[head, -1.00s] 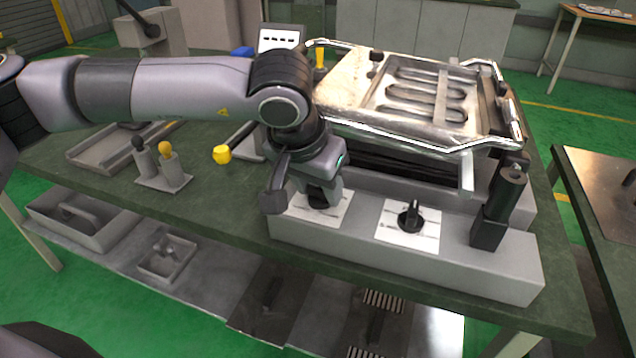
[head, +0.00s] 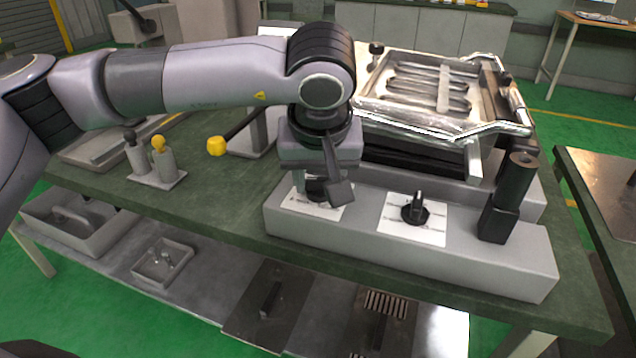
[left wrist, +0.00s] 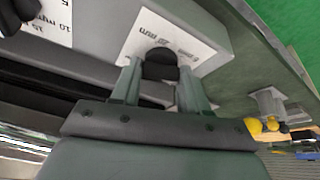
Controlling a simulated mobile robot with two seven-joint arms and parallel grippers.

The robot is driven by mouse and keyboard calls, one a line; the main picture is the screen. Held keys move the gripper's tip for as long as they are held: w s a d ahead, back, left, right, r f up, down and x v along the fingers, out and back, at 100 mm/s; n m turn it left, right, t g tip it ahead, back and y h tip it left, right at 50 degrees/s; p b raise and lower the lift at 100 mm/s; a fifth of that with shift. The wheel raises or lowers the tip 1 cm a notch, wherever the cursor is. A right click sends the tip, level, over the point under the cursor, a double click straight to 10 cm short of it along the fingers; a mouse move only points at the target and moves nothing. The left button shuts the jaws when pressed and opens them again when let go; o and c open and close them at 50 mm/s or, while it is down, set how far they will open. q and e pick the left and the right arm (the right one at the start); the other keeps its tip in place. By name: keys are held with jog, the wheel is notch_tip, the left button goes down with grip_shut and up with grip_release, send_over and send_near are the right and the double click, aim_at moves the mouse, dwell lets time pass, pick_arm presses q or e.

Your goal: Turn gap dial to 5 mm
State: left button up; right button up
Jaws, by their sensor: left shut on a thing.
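A grey console (head: 500,275) at the front of the bench carries two black dials on white label plates. My left gripper (head: 316,188) points down over the left dial, whose plate (head: 335,207) is partly covered by the gripper. In the left wrist view both fingers (left wrist: 158,78) are shut on the black dial knob (left wrist: 160,63); mm figures on its plate (left wrist: 190,42) are too small to read surely. The dial's pointer setting is hidden. The right dial (head: 415,208) stands free; in the left wrist view it is at the upper left (left wrist: 18,10). My right gripper is not in view.
A metal heating unit (head: 410,125) with a looped element stands behind the console. A black post (head: 510,195) rises at the console's right end. A yellow-tipped lever (head: 217,146) and a small two-peg stand (head: 160,180) are to the left.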

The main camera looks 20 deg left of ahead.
pick_arm(q)
jog(key=n, duration=0.2)
jog(key=n+g+y, duration=0.1)
jog(key=n, duration=0.1)
jog(key=shift+w+d+n+y, duration=0.1)
jog(key=shift+d+n+y, duration=0.05)
jog(key=shift+n+y, duration=0.15)
dwell(0.5)
jog(key=o, duration=1.1)
jog(key=shift+c, duration=0.2)
jog(key=v, duration=0.7)
jog(key=shift+p, duration=0.3)
